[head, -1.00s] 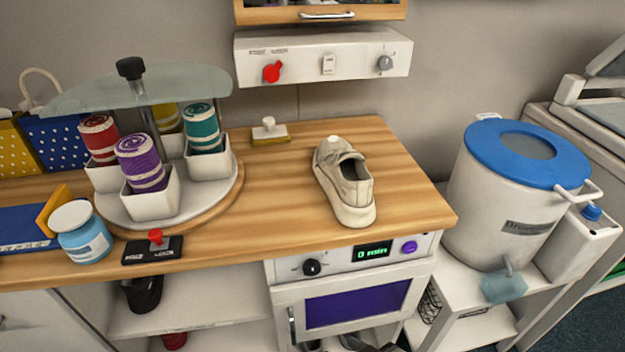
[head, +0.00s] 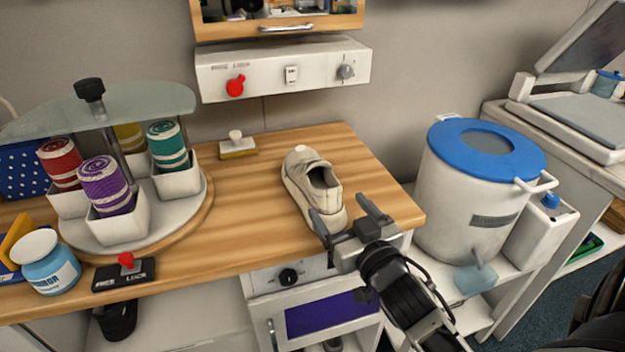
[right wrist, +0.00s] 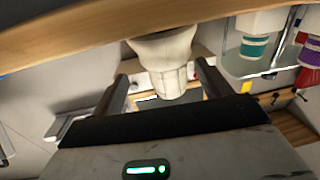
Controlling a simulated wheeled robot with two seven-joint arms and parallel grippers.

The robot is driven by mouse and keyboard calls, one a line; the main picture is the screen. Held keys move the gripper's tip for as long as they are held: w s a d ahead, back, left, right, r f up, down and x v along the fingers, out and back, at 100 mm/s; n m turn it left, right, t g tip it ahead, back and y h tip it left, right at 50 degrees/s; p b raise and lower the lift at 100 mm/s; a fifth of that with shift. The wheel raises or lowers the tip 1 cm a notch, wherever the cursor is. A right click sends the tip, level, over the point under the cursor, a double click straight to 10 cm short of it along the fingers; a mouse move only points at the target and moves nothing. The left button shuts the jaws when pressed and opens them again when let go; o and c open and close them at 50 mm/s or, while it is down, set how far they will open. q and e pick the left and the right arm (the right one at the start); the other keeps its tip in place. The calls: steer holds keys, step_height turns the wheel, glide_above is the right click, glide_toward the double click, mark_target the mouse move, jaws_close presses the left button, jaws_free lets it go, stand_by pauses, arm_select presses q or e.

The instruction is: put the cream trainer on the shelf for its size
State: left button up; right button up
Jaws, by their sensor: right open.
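The cream trainer (head: 300,178) stands upright on the wooden worktop near its right end, its heel towards me. My right gripper (head: 343,210) is open at the front edge of the worktop, just by the heel. In the right wrist view the trainer (right wrist: 168,62) shows ahead, between the lines of the two open fingers (right wrist: 163,85); I cannot tell whether they touch it. A white shelf (head: 195,318) shows under the worktop on the left, with a dark shoe-like object (head: 115,320) on it. No size marks are readable. My left gripper is not in view.
A round carousel (head: 190,210) with several thread spools stands left, beside a blue-labelled jar (head: 48,265) and a red-knobbed switch plate (head: 125,272). A brush (head: 236,146) lies behind. A blue-lidded drum (head: 470,190) stands right. A purple-windowed cabinet (head: 325,312) is below. The worktop's middle is clear.

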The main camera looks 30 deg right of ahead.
mark_target(323, 186)
steer(key=shift+w, duration=0.65)
steer(key=w, duration=0.2)
steer(key=w+r+p, duration=0.1)
steer(key=w, duration=0.1)
steer(key=shift+w+r, duration=0.15)
steer(key=shift+r, duration=0.05)
steer(key=shift+w+d+f, duration=0.1)
steer(key=shift+w, duration=0.3)
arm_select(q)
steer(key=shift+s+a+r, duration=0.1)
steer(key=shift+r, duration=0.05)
arm_select(e)
steer(key=c, duration=1.3)
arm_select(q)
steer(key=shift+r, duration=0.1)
